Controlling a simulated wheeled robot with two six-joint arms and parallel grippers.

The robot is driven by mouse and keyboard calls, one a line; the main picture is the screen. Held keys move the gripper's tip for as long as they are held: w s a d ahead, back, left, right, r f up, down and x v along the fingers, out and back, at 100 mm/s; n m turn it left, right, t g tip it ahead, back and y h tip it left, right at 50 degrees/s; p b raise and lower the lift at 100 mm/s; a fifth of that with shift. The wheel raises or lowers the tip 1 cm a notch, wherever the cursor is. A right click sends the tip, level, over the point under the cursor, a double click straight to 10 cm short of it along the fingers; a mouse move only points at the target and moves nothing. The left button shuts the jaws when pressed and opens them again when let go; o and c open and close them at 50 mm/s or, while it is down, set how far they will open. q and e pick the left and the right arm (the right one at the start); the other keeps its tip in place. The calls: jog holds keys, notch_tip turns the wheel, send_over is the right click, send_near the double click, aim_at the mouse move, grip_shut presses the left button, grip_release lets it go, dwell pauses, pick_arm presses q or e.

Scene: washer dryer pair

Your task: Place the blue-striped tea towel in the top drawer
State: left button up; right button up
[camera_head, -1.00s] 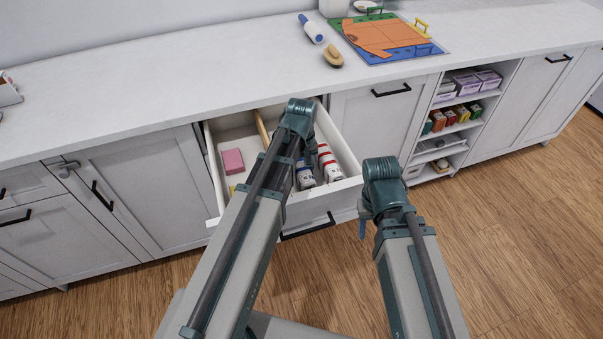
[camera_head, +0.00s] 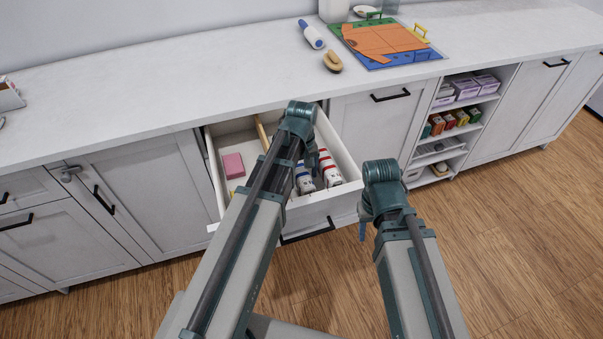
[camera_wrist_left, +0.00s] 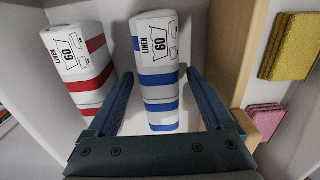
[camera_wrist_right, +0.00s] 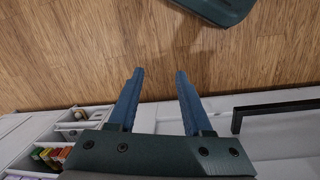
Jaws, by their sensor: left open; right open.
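The blue-striped tea towel (camera_wrist_left: 158,70), rolled and white with a "LINEN 60" label, lies inside the open top drawer (camera_head: 213,170). It also shows in the head view (camera_head: 304,182). A red-striped rolled towel (camera_wrist_left: 80,62) lies beside it. My left gripper (camera_wrist_left: 159,75) is open over the drawer, its fingers on either side of the blue-striped towel; I cannot tell whether they touch it. In the head view my left arm hides part of the drawer. My right gripper (camera_wrist_right: 160,72) is open and empty, outside the drawer to the right.
A wooden divider (camera_wrist_left: 250,70) splits the drawer; yellow sponges (camera_wrist_left: 290,45) and pink ones (camera_wrist_left: 264,121) lie on its other side. Open shelves (camera_head: 463,105) stand right.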

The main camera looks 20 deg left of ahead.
aim_at(302, 171)
pick_arm(q)
notch_tip(302, 171, up, 11)
jog(key=p, duration=1)
pick_arm(e)
notch_tip(302, 171, up, 11)
pick_arm(q)
jog(key=shift+w+d, duration=0.1)
pick_arm(e)
jog(key=shift+d, duration=0.1)
